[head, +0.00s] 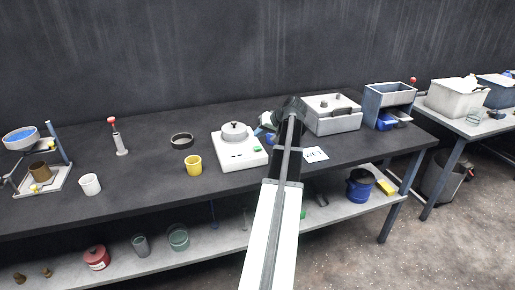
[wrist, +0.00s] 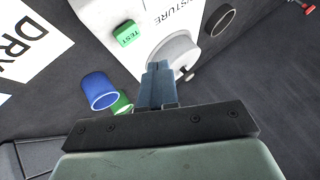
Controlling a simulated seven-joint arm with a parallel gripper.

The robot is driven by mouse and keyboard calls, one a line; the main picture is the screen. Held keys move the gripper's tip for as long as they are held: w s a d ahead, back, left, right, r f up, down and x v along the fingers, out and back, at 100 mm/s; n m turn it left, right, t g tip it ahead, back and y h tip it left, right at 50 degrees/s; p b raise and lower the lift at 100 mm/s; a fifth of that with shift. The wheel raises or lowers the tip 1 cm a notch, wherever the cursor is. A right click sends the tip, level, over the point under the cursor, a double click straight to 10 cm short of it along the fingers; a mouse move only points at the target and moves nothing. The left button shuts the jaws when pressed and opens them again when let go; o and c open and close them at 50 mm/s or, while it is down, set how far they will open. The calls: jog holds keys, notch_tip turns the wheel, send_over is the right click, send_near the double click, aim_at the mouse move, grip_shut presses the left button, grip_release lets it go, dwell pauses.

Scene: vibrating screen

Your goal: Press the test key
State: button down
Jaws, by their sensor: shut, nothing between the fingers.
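The test key is a small green block marked TEST (wrist: 127,33) on the white moisture device (wrist: 105,12). In the head view the device (head: 226,158) stands at the bench's middle, with the green key (head: 257,150) at its right side. A round grey lidded part (wrist: 174,52) sits on the device. My gripper (wrist: 157,68) is shut and empty, its fingers together. In the wrist view the fingertips appear below and right of the key, over the edge of the round part. I see no contact with the key. In the head view my arm partly hides the gripper.
A blue cup (wrist: 98,90) and a green cup (wrist: 122,103) are close left of my fingers in the wrist view. A card marked DRY (wrist: 28,38) lies farther left. A yellow cup (head: 193,166) and dark ring (head: 181,140) stand left of the device; a grey box (head: 333,120) is right.

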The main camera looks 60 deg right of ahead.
aim_at(260, 147)
jog(key=shift+f, duration=1.45)
jog(key=shift+f, duration=0.25)
dwell(1.0)
jog(key=shift+f, duration=0.2)
jog(key=shift+f, duration=0.45)
dwell(0.8)
jog(key=shift+r, duration=0.9)
jog(key=shift+r, duration=2.5)
